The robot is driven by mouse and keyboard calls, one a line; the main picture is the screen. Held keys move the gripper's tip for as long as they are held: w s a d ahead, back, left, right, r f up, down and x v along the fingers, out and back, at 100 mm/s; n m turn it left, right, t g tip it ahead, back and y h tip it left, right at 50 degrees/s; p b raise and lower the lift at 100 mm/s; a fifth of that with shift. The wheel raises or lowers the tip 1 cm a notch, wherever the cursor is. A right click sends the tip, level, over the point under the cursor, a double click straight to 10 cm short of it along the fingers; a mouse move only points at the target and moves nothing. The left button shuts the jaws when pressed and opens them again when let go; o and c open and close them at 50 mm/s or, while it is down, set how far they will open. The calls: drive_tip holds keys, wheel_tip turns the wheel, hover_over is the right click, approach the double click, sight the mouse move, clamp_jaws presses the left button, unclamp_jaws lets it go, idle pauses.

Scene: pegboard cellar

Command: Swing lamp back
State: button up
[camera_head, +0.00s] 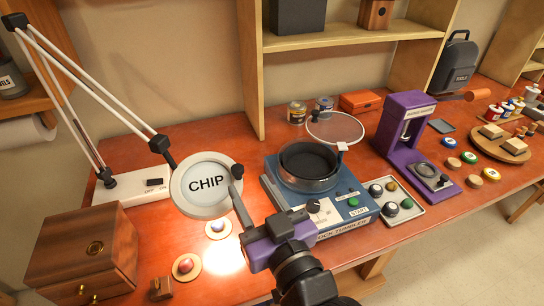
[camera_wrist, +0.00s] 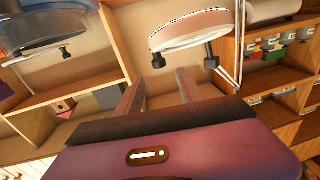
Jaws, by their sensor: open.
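White jointed arms (camera_head: 75,70) run from the head to a white base (camera_head: 132,186) with an on/off switch at the left. A bright patch lies on the bench below the head. In the wrist view the lamp head (camera_wrist: 190,28) hangs ahead of my fingers, with dark knobs at its edge. My gripper (camera_head: 237,180) is open at the head's right edge. Its fingers show empty in the wrist view (camera_wrist: 160,77); contact with a knob cannot be told.
A rock tumbler (camera_head: 325,200) stands just right of my gripper, with a tray of stones (camera_head: 408,211) beside it. A wooden drawer box (camera_head: 80,255) stands front left. Small stones on round pads (camera_head: 187,267) lie below the lamp. A purple stand (camera_head: 405,125) is farther right.

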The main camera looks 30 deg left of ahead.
sight(240, 171)
drive_tip(key=p+x, duration=0.2)
drive_tip(key=x, duration=0.5)
drive_tip(key=shift+w+a+f, duration=0.15)
drive_tip(key=shift+a+f, duration=0.05)
drive_tip(key=shift+a, duration=0.15)
clamp_jaws()
idle(1.2)
